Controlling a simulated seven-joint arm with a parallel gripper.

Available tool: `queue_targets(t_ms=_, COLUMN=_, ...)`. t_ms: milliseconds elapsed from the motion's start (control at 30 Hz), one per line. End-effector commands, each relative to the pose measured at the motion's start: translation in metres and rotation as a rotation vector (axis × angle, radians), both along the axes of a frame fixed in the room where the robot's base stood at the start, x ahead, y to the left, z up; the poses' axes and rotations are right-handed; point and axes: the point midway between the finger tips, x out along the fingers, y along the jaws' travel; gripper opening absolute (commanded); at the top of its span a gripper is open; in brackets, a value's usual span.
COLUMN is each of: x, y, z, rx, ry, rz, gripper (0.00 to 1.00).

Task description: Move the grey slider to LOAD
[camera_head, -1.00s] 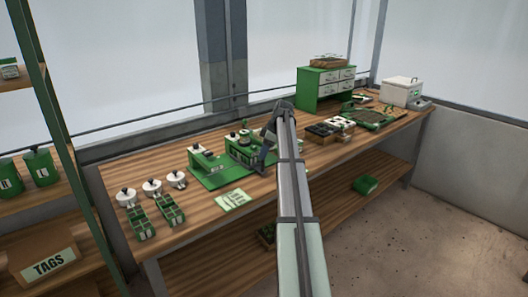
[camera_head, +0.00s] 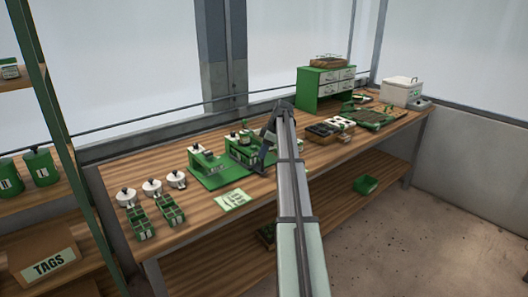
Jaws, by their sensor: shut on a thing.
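The green tray seeder (camera_head: 212,178) stands in the middle of the bench, with a green base plate and raised green and white parts. My gripper (camera_head: 262,160) is at the right end of the seeder, low by its raised green block (camera_head: 238,153). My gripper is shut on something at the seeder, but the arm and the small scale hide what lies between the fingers. The grey slider and any LOAD marking are too small or hidden to make out.
White lidded pots (camera_head: 152,187) and green divided trays (camera_head: 170,211) stand on the left of the bench. A card (camera_head: 233,200) lies in front of the seeder. Dark trays (camera_head: 323,131), a green drawer cabinet (camera_head: 318,98) and a white box (camera_head: 401,91) stand to the right.

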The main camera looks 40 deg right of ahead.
Motion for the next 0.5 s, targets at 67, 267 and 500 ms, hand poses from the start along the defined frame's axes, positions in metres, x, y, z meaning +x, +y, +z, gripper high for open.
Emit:
queue_targets(t_ms=67, x=-0.001, y=0.011, z=0.0, rx=0.0, ry=0.0, rz=0.002, gripper=0.0)
queue_targets(t_ms=267, x=-0.003, y=0.057, z=-0.001, rx=0.0, ry=0.0, rz=0.004, gripper=0.0)
queue_targets(t_ms=500, x=-0.002, y=0.098, z=-0.001, rx=0.001, ry=0.001, rz=0.0, gripper=0.0)
